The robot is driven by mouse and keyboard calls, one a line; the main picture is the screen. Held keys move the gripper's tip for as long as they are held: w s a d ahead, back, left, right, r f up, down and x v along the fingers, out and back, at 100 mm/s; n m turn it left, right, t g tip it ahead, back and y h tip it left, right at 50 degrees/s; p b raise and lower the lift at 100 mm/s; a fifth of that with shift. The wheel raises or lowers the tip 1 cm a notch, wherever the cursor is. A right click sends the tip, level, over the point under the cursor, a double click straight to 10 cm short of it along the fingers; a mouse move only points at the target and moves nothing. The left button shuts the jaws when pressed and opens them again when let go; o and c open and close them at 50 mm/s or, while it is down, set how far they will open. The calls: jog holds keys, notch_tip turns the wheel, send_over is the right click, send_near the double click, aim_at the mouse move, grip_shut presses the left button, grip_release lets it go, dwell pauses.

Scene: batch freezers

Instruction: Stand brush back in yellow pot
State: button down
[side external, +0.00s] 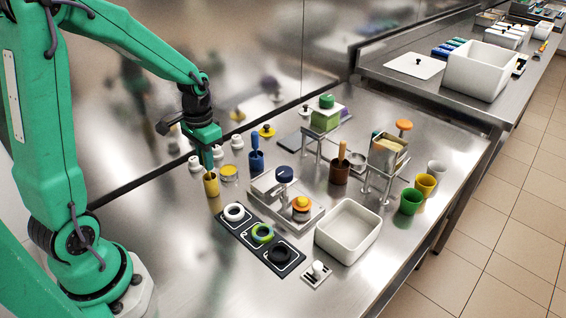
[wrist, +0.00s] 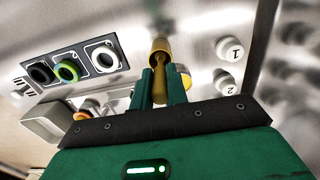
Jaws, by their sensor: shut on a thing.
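The yellow pot (side external: 211,187) stands upright on the steel table in the side view, left of the blue pot. My gripper (side external: 206,165) is directly above it, pointing down, with its fingertips close to the rim. In the wrist view the yellow-brown handle of the brush (wrist: 160,85) is between my gripper's two green fingers (wrist: 162,72), which are shut on it. The brush's far end lines up with the mouth of the yellow pot (wrist: 158,44) and appears to be inside it. The bristles are hidden, and I cannot tell how deep they sit.
A blue pot (side external: 256,162) with a blue-handled tool and a yellow-topped jar (side external: 229,173) stand close on the right. White shakers (side external: 195,163) stand behind. A dark ring tray (side external: 259,242) lies in front. The left front table is clear.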

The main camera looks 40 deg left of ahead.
jog(key=shift+f, duration=0.5)
jog(key=c, duration=0.8)
grip_release()
jog(key=shift+r, duration=0.1)
jog(key=shift+r, duration=3.4)
